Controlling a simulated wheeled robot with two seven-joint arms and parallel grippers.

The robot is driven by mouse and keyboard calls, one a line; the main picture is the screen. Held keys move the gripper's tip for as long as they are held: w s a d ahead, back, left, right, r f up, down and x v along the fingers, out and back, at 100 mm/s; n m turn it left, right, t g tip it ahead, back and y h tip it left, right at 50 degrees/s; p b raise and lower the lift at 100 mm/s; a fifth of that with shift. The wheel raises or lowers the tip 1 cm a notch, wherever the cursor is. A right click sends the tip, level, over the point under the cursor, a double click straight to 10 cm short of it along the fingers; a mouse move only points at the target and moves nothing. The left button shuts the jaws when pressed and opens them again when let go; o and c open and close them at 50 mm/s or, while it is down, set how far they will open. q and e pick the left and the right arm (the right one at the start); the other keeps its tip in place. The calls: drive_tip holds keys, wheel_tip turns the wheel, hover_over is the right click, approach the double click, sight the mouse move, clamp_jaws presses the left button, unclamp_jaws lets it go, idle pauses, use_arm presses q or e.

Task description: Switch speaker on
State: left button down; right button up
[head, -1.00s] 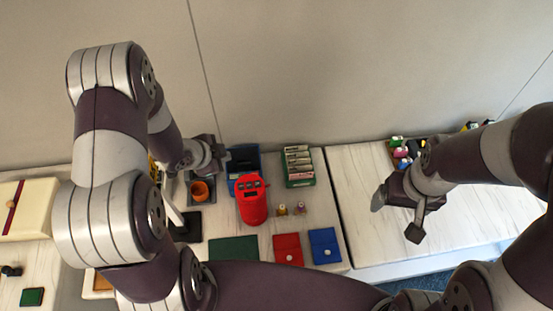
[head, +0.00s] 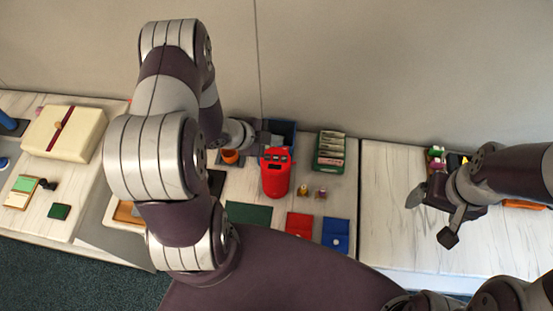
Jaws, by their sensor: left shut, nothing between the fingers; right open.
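A red rounded device (head: 276,178), which looks like the speaker, stands on the white marbled counter with several dark round controls on its top panel. My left gripper (head: 270,139) is shut and empty, just behind the top edge of the speaker. I cannot tell whether it touches the speaker. My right gripper (head: 431,215) is open and empty over the right counter, well away from the speaker. Whether the speaker is on cannot be seen.
A blue bin (head: 284,128) stands behind the speaker, and a green rack (head: 330,150) is to its right. Two small figures (head: 311,192), a red pouch (head: 299,224) and a blue pouch (head: 336,234) lie nearby.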

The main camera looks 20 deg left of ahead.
use_arm(q)
drive_tip(key=b, duration=0.4)
hover_over(273, 159)
wheel_tip(273, 159, down, 6)
drive_tip(key=shift+r, duration=0.1)
drive_tip(key=shift+d+f+b, duration=0.1)
drive_tip(key=shift+f+b, duration=0.2)
drive_tip(key=shift+b, duration=0.05)
drive_tip(key=shift+f, duration=0.1)
idle(1.2)
drive_tip(key=shift+f, duration=0.3)
